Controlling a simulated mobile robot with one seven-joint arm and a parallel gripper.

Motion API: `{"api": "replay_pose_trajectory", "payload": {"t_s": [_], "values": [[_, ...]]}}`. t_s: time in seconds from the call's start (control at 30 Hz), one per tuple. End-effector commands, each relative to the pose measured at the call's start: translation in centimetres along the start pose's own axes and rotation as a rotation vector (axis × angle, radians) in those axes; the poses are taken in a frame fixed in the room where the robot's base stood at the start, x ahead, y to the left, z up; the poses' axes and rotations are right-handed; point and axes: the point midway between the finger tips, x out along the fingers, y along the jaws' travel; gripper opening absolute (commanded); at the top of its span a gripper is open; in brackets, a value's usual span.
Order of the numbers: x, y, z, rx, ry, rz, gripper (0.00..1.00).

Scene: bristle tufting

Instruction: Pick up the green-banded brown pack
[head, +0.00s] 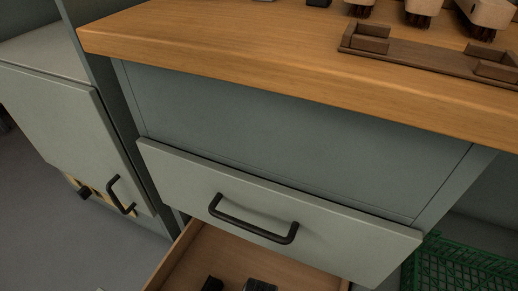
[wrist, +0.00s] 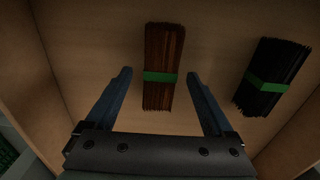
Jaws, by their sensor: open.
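The green-banded brown pack (wrist: 163,50) is a bundle of brown bristles with a green band around its middle. It lies on the floor of a wooden drawer in the wrist view. My gripper (wrist: 160,74) is open, with one finger on each side of the pack in the picture. Gaps show between the fingers and the pack, and nothing is held. How far the fingertips are above the pack I cannot tell. The gripper is not in the head view.
A black pack (wrist: 272,78) with a green band lies to the right in the drawer (wrist: 62,42). In the head view the open drawer (head: 178,257) sits below a grey drawer front (head: 330,226). A wooden worktop (head: 240,45) is above; a green crate (head: 460,270) stands right.

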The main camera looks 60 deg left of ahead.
Motion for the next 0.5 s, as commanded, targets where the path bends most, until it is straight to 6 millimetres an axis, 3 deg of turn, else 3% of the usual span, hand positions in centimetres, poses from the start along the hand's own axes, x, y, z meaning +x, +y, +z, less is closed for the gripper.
{"api": "replay_pose_trajectory", "payload": {"t_s": [0.03, 0.2, 0.47, 0.5], "values": [[1.3, -0.1, 0.1, -0.001, 0.000, 0.000, 0.88], [3.0, -0.1, 0.1, 0.000, -0.001, 0.000, 0.88], [2.9, -0.1, 0.1, 0.001, -0.001, 0.000, 0.88], [2.9, -0.1, 0.1, 0.001, -0.001, 0.000, 0.84]]}}
